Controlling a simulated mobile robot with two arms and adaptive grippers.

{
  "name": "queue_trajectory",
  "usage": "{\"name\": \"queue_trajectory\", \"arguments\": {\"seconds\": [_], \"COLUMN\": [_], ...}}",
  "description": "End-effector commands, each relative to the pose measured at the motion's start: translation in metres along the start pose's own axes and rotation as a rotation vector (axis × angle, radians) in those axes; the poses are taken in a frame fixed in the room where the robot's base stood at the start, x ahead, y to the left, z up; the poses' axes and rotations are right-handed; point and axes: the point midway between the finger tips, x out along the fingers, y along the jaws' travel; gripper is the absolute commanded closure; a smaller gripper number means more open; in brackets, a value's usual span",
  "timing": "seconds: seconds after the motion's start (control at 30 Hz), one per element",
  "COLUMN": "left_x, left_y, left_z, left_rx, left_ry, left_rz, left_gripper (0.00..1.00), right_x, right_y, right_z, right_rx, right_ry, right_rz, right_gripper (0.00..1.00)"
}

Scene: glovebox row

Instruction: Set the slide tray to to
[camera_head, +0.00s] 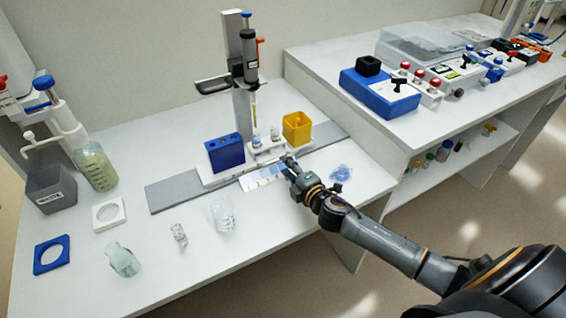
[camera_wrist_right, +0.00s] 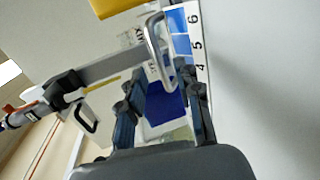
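The slide tray (camera_head: 218,177) is a white carriage on a grey rail (camera_head: 165,196), bearing a blue block with holes (camera_head: 225,153) and a yellow box (camera_head: 297,128). A scale strip (camera_head: 262,177) lies along its front; the wrist view shows the strip (camera_wrist_right: 198,45) with numbers 4, 5 and 6. A metal handle (camera_wrist_right: 155,45) shows at the tray's front. My right gripper (camera_head: 289,165) is at the tray's front edge. In the wrist view its fingers (camera_wrist_right: 162,88) stand apart, with the handle's lower end between or just beyond them; contact is unclear. My left gripper is not in view.
A dispenser stand (camera_head: 240,75) rises behind the tray. Glassware including a beaker (camera_head: 222,213) and a flask (camera_head: 122,260) stands at front left. A blue patch (camera_head: 341,173) lies right of my gripper. A higher bench (camera_head: 400,130) borders the right.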

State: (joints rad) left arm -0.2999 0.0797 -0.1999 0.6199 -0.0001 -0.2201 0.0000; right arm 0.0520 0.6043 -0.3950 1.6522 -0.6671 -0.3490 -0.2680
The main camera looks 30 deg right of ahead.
Motion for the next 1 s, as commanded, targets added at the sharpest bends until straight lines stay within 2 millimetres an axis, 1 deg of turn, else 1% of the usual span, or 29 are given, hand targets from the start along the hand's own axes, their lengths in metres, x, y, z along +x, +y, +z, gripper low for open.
{"name": "queue_trajectory", "arguments": {"seconds": [0.03, 0.2, 0.33, 0.57, 0.6, 0.63, 0.73, 0.77, 1.0], "left_x": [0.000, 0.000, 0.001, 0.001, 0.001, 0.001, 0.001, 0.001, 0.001], "left_y": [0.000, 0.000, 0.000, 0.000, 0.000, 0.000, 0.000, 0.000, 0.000], "left_z": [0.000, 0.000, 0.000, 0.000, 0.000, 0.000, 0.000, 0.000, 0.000], "left_rx": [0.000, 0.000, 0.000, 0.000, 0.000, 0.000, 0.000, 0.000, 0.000], "left_ry": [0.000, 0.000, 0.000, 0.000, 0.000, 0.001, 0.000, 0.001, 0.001], "left_rz": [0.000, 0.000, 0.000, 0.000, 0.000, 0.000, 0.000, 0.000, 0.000], "left_gripper": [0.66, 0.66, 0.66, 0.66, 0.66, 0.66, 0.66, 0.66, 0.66], "right_x": [0.009, 0.027, 0.032, 0.032, 0.032, 0.032, 0.032, 0.032, 0.032], "right_y": [0.002, 0.000, 0.000, 0.000, 0.000, 0.000, 0.000, 0.000, -0.001], "right_z": [0.000, 0.000, 0.000, -0.001, -0.001, 0.000, 0.000, 0.000, 0.000], "right_rx": [0.000, 0.001, 0.001, 0.001, 0.001, 0.001, 0.001, 0.001, 0.001], "right_ry": [0.000, 0.000, 0.001, 0.001, 0.001, 0.001, 0.001, 0.001, 0.000], "right_rz": [0.002, 0.001, 0.000, 0.000, 0.000, 0.000, 0.000, 0.000, -0.001], "right_gripper": [0.66, 0.66, 0.66, 0.66, 0.70, 0.76, 0.97, 1.00, 1.00]}}
